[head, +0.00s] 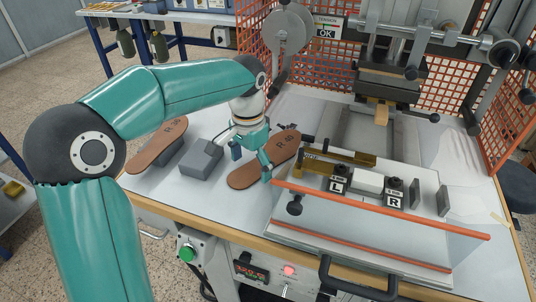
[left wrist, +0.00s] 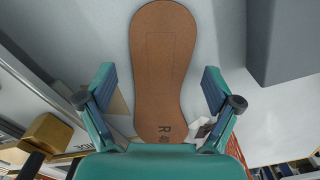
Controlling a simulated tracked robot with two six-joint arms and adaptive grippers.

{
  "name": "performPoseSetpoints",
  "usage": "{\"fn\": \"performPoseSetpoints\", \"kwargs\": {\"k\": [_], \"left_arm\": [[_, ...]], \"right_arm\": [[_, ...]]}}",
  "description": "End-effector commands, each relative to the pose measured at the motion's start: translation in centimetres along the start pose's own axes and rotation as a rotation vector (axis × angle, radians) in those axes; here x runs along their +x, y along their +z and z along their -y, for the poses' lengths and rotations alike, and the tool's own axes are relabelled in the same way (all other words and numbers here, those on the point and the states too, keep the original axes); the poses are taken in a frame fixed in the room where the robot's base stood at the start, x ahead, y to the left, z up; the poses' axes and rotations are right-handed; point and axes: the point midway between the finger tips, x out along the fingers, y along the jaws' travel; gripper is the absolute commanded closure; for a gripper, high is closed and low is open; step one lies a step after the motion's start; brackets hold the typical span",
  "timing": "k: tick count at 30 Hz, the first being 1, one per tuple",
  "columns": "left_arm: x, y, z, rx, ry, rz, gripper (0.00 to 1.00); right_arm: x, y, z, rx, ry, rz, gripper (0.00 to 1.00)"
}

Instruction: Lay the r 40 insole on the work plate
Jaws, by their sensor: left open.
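A brown insole (head: 246,179) marked R 40 lies at the middle of the table, left of the press. My left gripper (head: 252,162) is at this insole, with its fingers open. In the left wrist view the insole (left wrist: 162,70) runs between the spread fingers (left wrist: 158,88), its marked end nearest the palm; no grip on it shows. Another brown insole (head: 150,151) marked R rests on a grey support further left. My right gripper is not in view.
A grey block (head: 202,157) stands between the two insoles. Brass bars (head: 340,156) lie beside the central insole's right end. An orange-edged sloping guard (head: 370,207) fronts the plate. Orange mesh (head: 445,85) encloses the press at the back and right.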

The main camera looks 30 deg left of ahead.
Motion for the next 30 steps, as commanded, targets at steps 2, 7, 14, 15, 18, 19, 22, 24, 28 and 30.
{"fn": "performPoseSetpoints", "kwargs": {"k": [2,7,14,15,18,19,22,24,28,30], "left_arm": [[0.00,-0.01,0.00,0.000,0.000,0.000,0.09],[0.12,0.00,0.00,0.000,0.000,0.000,0.09],[0.42,0.01,0.01,0.000,0.000,0.000,0.09],[0.45,0.01,0.01,0.000,0.000,0.000,0.09],[0.49,0.01,0.02,0.000,0.000,0.000,0.09],[0.49,0.01,0.02,0.000,0.000,0.000,0.09],[0.49,0.02,0.02,0.000,0.000,0.000,0.09],[0.48,0.02,0.02,0.000,0.000,0.000,0.09],[0.48,0.03,0.03,-0.001,0.000,0.000,0.31],[0.48,0.04,0.03,-0.001,0.000,0.000,0.43]], "right_arm": [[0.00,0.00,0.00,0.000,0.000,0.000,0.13],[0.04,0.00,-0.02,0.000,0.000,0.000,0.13],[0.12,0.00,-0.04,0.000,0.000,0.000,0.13],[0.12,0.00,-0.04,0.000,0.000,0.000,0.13],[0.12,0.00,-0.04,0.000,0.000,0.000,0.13],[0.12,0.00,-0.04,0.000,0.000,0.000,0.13],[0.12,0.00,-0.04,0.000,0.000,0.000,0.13],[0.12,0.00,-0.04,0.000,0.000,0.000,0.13],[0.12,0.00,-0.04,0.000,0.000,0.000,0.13],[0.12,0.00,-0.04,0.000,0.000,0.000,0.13]]}}
